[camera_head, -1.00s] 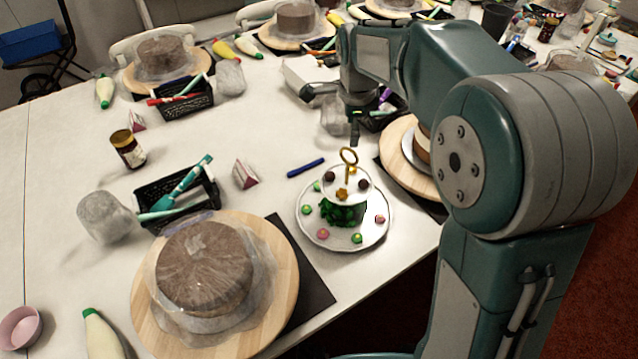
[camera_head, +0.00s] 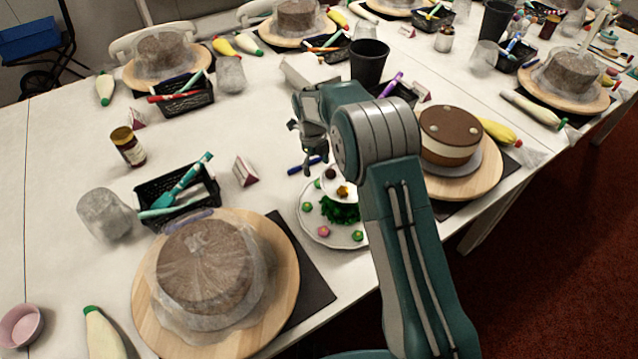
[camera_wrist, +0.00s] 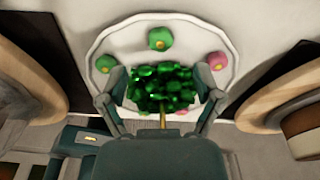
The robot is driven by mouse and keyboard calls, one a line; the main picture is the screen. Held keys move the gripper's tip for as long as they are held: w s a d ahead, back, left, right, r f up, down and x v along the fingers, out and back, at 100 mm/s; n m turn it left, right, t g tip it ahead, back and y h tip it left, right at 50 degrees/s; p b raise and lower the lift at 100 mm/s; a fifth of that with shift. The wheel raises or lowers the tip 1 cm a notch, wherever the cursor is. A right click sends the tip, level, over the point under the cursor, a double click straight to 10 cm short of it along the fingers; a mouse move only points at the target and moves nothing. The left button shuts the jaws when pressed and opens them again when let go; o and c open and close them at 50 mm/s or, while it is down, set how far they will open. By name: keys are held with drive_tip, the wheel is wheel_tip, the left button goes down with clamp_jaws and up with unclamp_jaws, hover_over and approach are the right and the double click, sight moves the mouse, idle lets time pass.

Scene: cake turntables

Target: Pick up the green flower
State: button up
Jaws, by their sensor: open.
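Small round green flowers with yellow centres lie on the white plate of a tiered stand. In the head view, one green flower (camera_head: 307,207) is at the plate's left and another (camera_head: 358,235) is at its front right. In the wrist view, one green flower (camera_wrist: 160,38) is at the top middle and another (camera_wrist: 105,63) at the left. My gripper (camera_head: 310,152) is open above the plate's far left side. In the wrist view, its fingers (camera_wrist: 161,80) appear on either side of a dark green cluster (camera_wrist: 162,88). My arm hides the plate's right part.
The white plate (camera_head: 312,228) also holds a pink flower (camera_head: 323,231). A wrapped cake (camera_head: 205,265) on a wooden turntable stands front left, a chocolate-topped cake (camera_head: 450,130) right.

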drive_tip(key=f, duration=0.5)
drive_tip(key=shift+s+d+f, duration=0.25)
drive_tip(key=shift+f, duration=0.05)
drive_tip(key=c, duration=0.8)
